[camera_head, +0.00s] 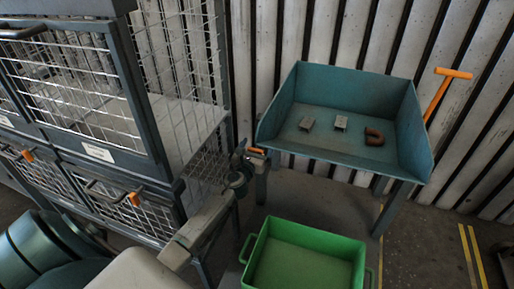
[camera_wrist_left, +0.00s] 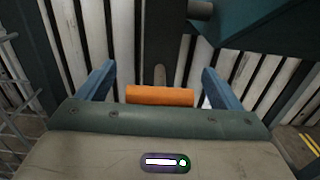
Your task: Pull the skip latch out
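The skip (camera_head: 345,160) is a teal, open-fronted tray on legs beside the wall. An orange latch handle (camera_head: 257,151) shows at its left front leg. In the left wrist view the latch is an orange crossbar (camera_wrist_left: 160,95) on a short grey rod that runs away from me. My left gripper (camera_head: 250,158) is at the latch. In the wrist view its two blue fingers (camera_wrist_left: 157,78) are open, one on each side of the orange bar, with a small gap at each end. The rod's far end is hard to make out. My right gripper is not in view.
Two small grey blocks (camera_head: 340,123) and a rusty curved piece (camera_head: 374,137) lie in the skip. An orange T-handle (camera_head: 453,74) stands at its right. A green bin (camera_head: 305,265) is on the floor in front. A wire-mesh cage (camera_head: 100,90) stands at left.

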